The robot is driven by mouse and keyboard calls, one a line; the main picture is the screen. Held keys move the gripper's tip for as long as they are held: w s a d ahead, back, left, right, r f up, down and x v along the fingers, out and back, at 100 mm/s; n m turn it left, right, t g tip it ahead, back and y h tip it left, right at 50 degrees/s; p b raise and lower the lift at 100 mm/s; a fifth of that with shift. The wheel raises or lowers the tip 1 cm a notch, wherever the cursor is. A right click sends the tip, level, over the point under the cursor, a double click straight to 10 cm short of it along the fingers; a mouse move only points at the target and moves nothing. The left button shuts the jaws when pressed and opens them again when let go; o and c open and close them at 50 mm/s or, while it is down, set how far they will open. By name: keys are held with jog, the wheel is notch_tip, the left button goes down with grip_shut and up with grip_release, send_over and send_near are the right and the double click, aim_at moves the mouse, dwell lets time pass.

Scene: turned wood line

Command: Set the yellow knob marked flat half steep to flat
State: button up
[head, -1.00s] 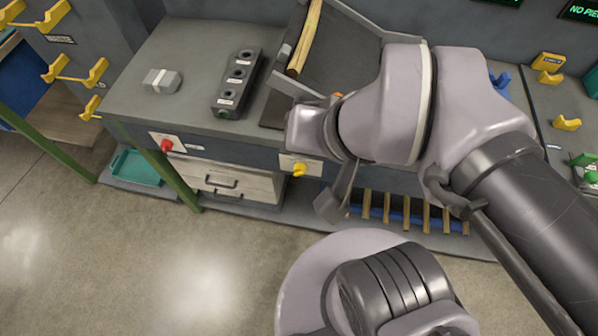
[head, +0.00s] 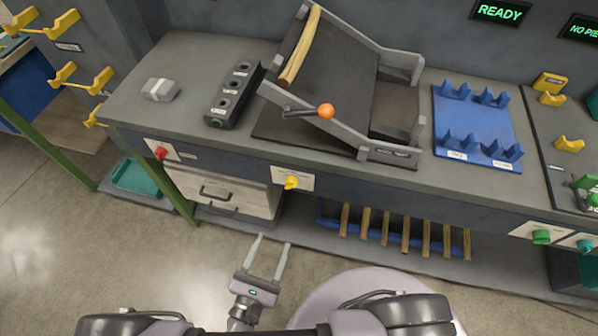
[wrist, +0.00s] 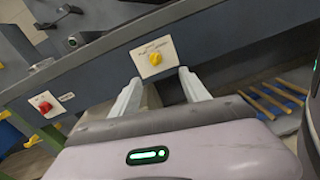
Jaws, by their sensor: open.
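The yellow knob (head: 291,182) sits on a white label plate (head: 306,180) on the front face of the bench, below the tilting tray. In the wrist view the yellow knob (wrist: 156,59) shows just beyond and between my fingertips, on its plate (wrist: 142,50). The print on the plate is too small to read, so I cannot tell its setting. My gripper (head: 272,240) is open and empty, in front of and below the knob, apart from it. Its two fingers (wrist: 158,82) point toward the bench front in the wrist view.
A red knob (head: 160,153) is on the bench front to the left. An orange-balled lever (head: 326,111) is above the yellow knob, beside the tilting tray (head: 335,75). A drawer (head: 215,190) and a blue rack of wooden sticks (head: 333,212) are below. The floor in front is free.

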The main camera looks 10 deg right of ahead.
aim_at(289, 189)
jog(key=shift+n+t+y, duration=0.4)
jog(key=shift+n+y, duration=0.1)
jog(key=shift+n, duration=0.2)
jog(key=b+x, duration=0.1)
jog(key=x, duration=0.4)
jog(key=f+b+x, duration=0.1)
jog(key=b+x, duration=0.1)
jog(key=x, duration=0.4)
jog(key=b+x, duration=0.1)
jog(key=x, duration=0.5)
jog(key=shift+w+a+f+b, duration=0.1)
jog(key=shift+f+b, duration=0.05)
jog(key=shift+b, duration=0.15)
jog(key=shift+c, duration=0.2)
grip_shut()
